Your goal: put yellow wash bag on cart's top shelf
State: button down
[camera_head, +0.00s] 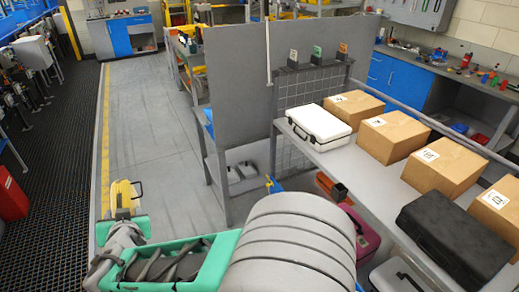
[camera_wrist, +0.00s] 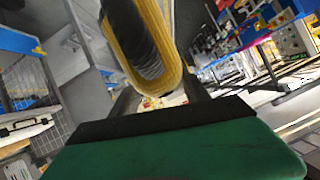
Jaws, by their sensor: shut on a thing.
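The yellow wash bag (camera_head: 124,194) is at the left of the head view, at the end of my outstretched arm. It has a dark loop on its right side. My gripper (camera_head: 123,213) is shut on it and holds it up over the floor. In the wrist view the yellow bag (camera_wrist: 172,62), with a grey part, sits at the top between the fingers of my gripper (camera_wrist: 160,98). I cannot tell surely which rack is the cart. A grey-framed shelf unit (camera_head: 297,161) stands to the right, its top carrying a white case and cardboard boxes.
A white case (camera_head: 319,126), several cardboard boxes (camera_head: 392,136) and a black case (camera_head: 455,238) occupy the right-hand shelf. A tall grey panel (camera_head: 236,85) stands behind it. Clear floor (camera_head: 150,130) lies beyond my gripper. A red bin (camera_head: 10,195) stands at far left.

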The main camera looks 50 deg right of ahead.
aim_at(363, 177)
jog(key=z, duration=1.2)
jog(key=i, duration=0.2)
jog(key=u, duration=0.05)
